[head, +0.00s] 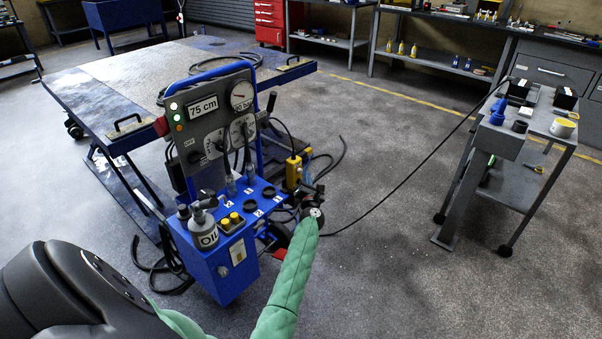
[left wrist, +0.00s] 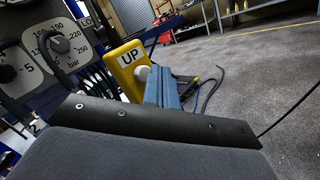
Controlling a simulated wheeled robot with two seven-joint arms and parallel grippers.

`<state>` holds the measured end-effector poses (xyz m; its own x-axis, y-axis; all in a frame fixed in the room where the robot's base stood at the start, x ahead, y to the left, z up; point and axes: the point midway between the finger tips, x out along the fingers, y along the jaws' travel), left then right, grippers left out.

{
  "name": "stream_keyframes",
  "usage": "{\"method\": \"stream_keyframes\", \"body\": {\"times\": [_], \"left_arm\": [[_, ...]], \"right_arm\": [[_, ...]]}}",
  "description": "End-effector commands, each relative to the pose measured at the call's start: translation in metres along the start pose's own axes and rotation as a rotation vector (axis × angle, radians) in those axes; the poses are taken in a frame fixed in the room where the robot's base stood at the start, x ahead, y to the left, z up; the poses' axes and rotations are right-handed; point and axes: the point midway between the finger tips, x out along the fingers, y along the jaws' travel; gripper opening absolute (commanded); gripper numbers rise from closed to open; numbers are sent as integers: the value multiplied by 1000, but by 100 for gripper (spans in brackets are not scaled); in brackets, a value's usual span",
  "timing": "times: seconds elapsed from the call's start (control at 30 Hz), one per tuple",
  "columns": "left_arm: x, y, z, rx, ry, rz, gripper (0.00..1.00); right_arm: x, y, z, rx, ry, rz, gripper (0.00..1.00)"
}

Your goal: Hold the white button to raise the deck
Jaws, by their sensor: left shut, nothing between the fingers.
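The yellow control box (head: 291,172) hangs on the right side of the blue console (head: 225,245). In the left wrist view the box (left wrist: 124,62) carries an "UP" label, with the round white button (left wrist: 142,73) at its right. My left gripper (head: 304,184) is at the box, its fingers shut and empty. In the left wrist view its blue-grey fingertips (left wrist: 160,85) are right at the button and partly overlap it. I cannot tell whether they press it. The deck (head: 150,75) is a large blue-edged platform behind the console. The console display (head: 203,107) reads "75 cm".
An oil bottle (head: 203,230) stands on the console. Hoses lie on the floor around it. A grey trolley (head: 497,150) stands at the right, with a black cable running from it toward the console. The floor between them is mostly clear.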

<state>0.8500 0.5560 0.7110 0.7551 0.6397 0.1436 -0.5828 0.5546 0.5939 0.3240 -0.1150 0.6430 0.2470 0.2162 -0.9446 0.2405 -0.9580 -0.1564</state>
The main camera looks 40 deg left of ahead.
Motion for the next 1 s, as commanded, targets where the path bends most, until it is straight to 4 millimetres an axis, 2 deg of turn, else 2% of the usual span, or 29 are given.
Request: {"method": "stream_keyframes", "body": {"times": [0.23, 0.73, 1.0], "left_arm": [[-5, -4, 4, 0, 0, 0, 0], [-32, -24, 24, -1, 0, -1, 0], [-35, -25, 26, 0, 0, 0, 0]], "right_arm": [[0, 1, 2, -3, -4, 3, 36], [-1, 0, 5, 0, -7, 0, 36], [-2, -1, 0, 1, -1, -1, 36]]}}
